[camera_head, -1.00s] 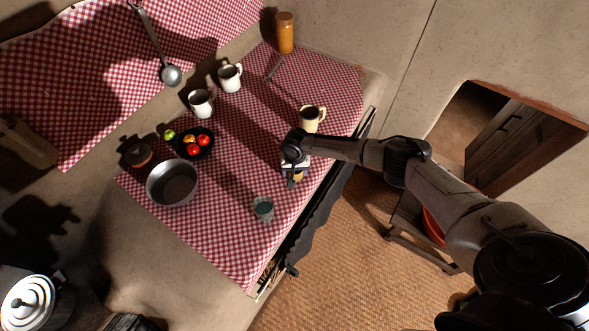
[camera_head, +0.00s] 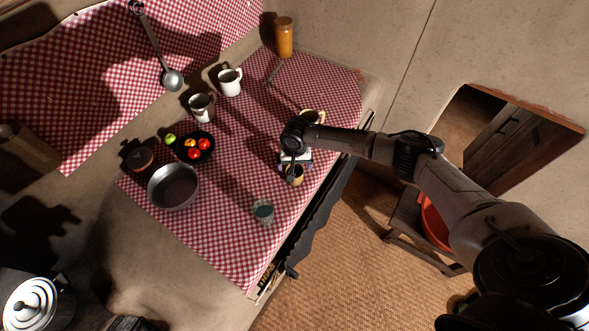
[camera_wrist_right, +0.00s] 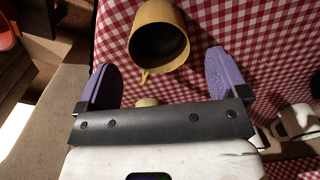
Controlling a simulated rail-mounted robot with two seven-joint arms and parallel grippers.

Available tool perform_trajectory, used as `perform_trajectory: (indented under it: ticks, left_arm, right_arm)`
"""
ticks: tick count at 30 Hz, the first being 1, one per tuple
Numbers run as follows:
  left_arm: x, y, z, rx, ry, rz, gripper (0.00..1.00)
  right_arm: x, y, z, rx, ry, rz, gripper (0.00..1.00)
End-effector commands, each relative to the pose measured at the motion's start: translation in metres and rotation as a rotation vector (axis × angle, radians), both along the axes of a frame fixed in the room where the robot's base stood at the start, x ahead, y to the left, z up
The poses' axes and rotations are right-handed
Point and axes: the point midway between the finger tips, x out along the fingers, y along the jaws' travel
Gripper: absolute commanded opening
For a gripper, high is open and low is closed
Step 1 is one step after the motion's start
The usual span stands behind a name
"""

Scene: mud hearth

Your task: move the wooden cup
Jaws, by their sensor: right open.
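The wooden cup (camera_head: 296,178) is tan and stands on the checked cloth near the front edge of the counter. In the right wrist view the wooden cup (camera_wrist_right: 160,38) shows its dark open mouth, with a small handle at its lower left. My right gripper (camera_head: 294,158) is beside the cup in the head view and partly overlaps it. In the right wrist view my right gripper (camera_wrist_right: 162,80) is open, its two purple fingers to either side of the cup's line, with no contact visible. My left gripper is not in view.
A cream mug (camera_head: 318,115) stands behind my right wrist, partly hidden. A teal cup (camera_head: 263,211) is nearer the front left. A metal pot (camera_head: 173,187), a fruit bowl (camera_head: 207,157) and white mugs (camera_head: 230,82) stand farther back. Bare cloth lies between them.

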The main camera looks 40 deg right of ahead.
Motion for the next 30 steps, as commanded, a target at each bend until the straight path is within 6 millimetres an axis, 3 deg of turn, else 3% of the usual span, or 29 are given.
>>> perform_trajectory:
  ticks: [6,12,30]
  left_arm:
    - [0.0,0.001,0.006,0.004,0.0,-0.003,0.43]
    - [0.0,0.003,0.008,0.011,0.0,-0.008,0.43]
    - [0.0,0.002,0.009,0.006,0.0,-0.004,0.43]
  right_arm:
    - [0.0,-0.001,0.04,-0.001,-0.001,0.0,0.92]
    - [0.0,-0.001,0.061,-0.001,-0.001,-0.001,0.92]
    - [-0.001,-0.001,0.069,-0.001,0.001,-0.001,0.92]
